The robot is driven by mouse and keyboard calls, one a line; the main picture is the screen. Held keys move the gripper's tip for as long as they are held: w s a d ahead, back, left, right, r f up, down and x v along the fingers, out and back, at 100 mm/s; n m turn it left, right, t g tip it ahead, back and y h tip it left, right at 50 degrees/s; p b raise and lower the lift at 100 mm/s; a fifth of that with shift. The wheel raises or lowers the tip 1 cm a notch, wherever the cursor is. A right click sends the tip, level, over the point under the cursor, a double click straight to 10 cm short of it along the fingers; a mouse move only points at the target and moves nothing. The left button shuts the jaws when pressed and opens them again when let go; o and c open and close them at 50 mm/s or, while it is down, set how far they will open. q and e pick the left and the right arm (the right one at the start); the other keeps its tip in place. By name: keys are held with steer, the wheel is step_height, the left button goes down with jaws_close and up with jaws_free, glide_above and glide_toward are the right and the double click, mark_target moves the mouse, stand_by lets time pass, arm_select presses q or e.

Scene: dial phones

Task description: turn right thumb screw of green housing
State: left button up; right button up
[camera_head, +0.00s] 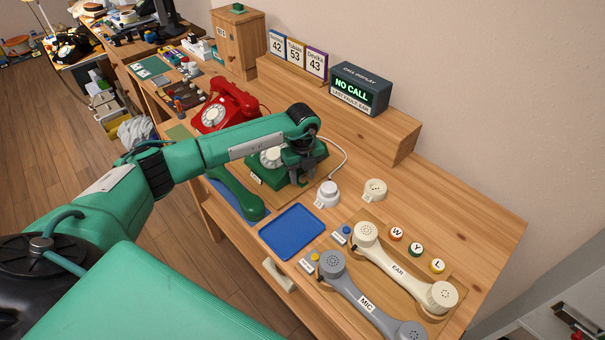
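The green housing (293,178) is a green dial phone with a white dial (271,158), standing on a wooden board on the bench. My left arm reaches over it from the left. My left gripper (304,160) points down at the right side of the housing, at or just above it. The gripper's dark fingers are small here, and I cannot tell whether they are apart or closed. The right thumb screw is not distinguishable; the gripper and wrist cover that area. A green handset (237,194) lies in front of the housing on the left. My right gripper is not in view.
A red dial phone (222,106) stands behind, to the left. A blue tray (292,232), a white round part (328,193), a cream handset (400,268) and a grey handset (362,296) lie to the right. A display reading NO CALL (359,88) stands on the rear shelf.

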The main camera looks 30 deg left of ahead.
arm_select(q)
steer(key=shift+r, duration=0.45)
step_height(320, 180, up, 7)
steer(key=shift+b, duration=0.7)
step_height(320, 180, up, 4)
glide_above(302, 177)
steer(key=shift+r+b, duration=0.35)
steer(key=shift+r, duration=0.6)
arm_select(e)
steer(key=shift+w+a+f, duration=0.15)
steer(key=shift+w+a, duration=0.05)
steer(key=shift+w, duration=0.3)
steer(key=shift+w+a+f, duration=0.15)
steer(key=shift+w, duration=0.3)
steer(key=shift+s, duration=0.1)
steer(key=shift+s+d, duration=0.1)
